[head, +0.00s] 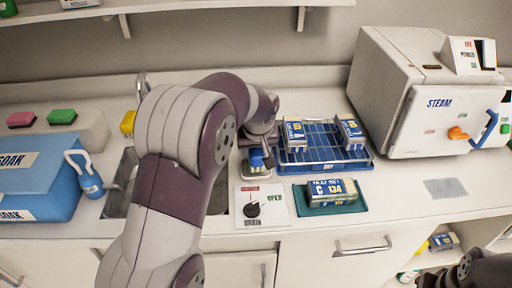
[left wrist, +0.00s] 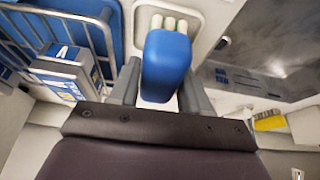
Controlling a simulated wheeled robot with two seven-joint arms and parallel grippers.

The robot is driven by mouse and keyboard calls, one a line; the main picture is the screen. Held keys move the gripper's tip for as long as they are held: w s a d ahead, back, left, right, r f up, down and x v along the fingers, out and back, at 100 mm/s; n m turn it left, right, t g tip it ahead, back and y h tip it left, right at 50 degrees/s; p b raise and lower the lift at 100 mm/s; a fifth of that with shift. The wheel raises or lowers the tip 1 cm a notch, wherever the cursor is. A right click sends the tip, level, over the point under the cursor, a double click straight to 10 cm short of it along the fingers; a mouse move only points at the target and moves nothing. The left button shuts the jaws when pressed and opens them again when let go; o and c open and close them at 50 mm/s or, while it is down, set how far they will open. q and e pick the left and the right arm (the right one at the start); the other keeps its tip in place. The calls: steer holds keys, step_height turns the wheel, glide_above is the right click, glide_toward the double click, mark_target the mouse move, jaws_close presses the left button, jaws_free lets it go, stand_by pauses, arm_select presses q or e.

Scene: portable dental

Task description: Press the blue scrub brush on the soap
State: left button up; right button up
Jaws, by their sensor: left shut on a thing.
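My left gripper (left wrist: 160,85) is shut on the blue scrub brush (left wrist: 167,62), with a finger on each side of it. In the head view the brush (head: 257,158) shows as a small blue block below my left wrist, at the sink's right side. Right by it is a pale dish (left wrist: 190,12) with white rounded ridges, which may be the soap. I cannot tell whether the brush touches them. My right arm shows dark at the lower right edge of the head view; its fingers are not clear.
A blue rack (head: 322,167) with labelled packs stands right of the brush. A dial plate (head: 262,206) and a green tray (head: 297,207) with a pack lie in front. The sink (head: 118,200) and blue soak box (head: 40,175) are left, the steam steriliser (head: 395,85) right.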

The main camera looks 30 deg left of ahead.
arm_select(q)
steer(key=shift+f+b, duration=0.45)
steer(key=shift+f, duration=0.15)
stand_by(1.3)
step_height(320, 180, up, 7)
steer(key=p, duration=0.6)
steer(key=shift+r, duration=0.15)
stand_by(0.4)
